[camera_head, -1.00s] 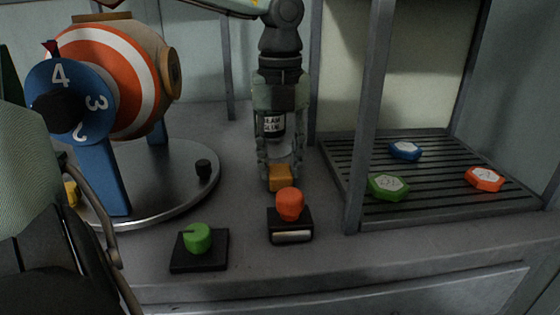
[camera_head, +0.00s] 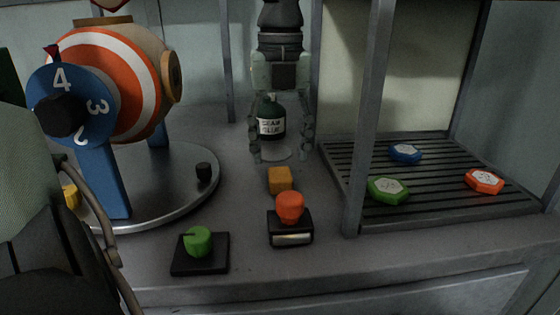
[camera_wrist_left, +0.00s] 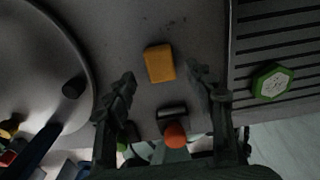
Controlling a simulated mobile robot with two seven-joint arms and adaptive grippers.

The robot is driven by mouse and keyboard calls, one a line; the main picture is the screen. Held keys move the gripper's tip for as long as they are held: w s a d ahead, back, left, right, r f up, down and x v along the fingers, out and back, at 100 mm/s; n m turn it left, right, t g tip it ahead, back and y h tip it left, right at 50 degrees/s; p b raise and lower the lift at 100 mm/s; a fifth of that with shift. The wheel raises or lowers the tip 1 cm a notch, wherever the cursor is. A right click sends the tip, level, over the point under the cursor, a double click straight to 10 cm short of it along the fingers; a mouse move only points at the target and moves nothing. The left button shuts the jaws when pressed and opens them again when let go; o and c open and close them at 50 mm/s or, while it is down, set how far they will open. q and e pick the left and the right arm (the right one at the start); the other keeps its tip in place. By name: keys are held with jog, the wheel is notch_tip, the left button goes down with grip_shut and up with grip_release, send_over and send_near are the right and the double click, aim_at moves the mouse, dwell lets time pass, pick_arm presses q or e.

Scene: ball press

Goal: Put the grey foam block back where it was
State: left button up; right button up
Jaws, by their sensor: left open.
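I see no grey foam block in either view. A small orange-yellow block (camera_head: 280,180) rests on the grey counter, just behind the orange knob. It also shows in the left wrist view (camera_wrist_left: 160,63), lying between the line of the fingertips. My left gripper (camera_head: 281,152) is open and empty, above and behind the block, with its fingers spread wide and apart from it. In the left wrist view its fingertips (camera_wrist_left: 160,75) stand on either side of the block. My right gripper is not in view.
An orange knob (camera_head: 290,207) on a black base and a green knob (camera_head: 198,240) stand in front. The striped drum (camera_head: 137,80) on a round metal plate (camera_head: 185,205) is left. A slatted tray (camera_head: 440,196) with blue, green and orange hexagonal pieces is right, behind a post.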

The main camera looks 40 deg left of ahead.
aim_at(280, 172)
pick_arm(q)
notch_tip(280, 172, up, 8)
jog(key=shift+r, duration=0.25)
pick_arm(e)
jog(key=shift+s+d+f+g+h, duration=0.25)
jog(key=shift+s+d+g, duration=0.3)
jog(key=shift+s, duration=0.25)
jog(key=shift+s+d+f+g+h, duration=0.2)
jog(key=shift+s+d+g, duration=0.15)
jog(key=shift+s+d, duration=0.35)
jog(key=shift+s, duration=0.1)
